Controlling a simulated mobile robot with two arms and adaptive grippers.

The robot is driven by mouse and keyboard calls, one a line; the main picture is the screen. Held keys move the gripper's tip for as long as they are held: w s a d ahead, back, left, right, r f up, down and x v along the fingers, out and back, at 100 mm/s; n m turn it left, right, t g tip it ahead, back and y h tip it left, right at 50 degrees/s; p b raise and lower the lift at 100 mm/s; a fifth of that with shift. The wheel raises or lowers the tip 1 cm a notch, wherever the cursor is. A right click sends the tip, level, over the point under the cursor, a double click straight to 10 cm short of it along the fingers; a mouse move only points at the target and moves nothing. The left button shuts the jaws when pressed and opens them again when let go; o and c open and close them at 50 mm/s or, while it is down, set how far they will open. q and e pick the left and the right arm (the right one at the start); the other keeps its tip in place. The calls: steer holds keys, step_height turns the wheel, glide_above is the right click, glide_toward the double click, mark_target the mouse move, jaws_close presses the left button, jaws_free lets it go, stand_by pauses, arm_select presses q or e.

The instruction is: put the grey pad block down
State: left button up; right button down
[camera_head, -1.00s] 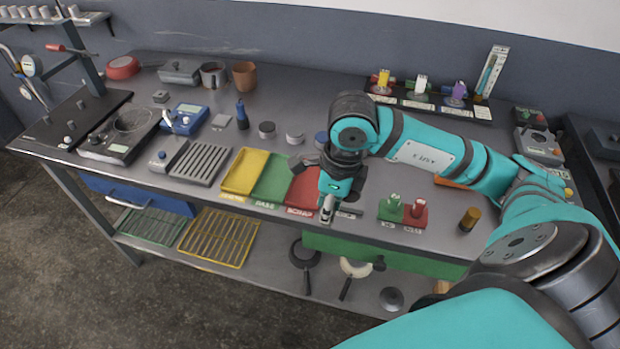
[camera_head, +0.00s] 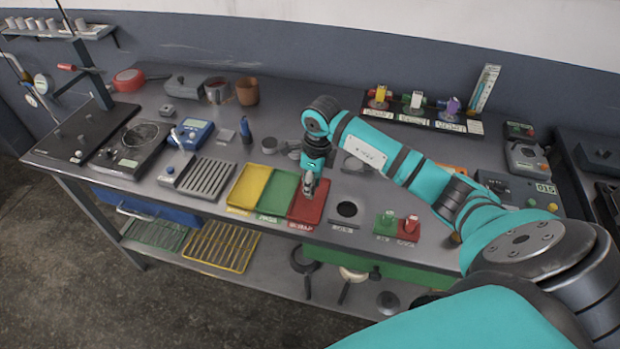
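My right gripper (camera_head: 308,190) points down over the red tray (camera_head: 300,216), low and close to its surface. Its fingers are small and grey here, so I cannot tell whether they are open or shut, or whether a grey block is between them. A flat grey square piece (camera_head: 225,135) lies on the bench left of the blue bottle, and a small grey block (camera_head: 167,110) lies farther back. I cannot tell whether either is the grey pad block. My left gripper is not in view.
The green tray (camera_head: 279,190) and yellow tray (camera_head: 248,187) adjoin the red tray on its left. A plate with a dark round hole (camera_head: 346,209) is to its right, then green and red blocks (camera_head: 398,226). A ribbed grey rack (camera_head: 207,178) stands left of the trays.

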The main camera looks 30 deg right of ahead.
steer(key=shift+f, duration=0.35)
steer(key=shift+f, duration=0.15)
steer(key=c, duration=1.1)
jaws_free()
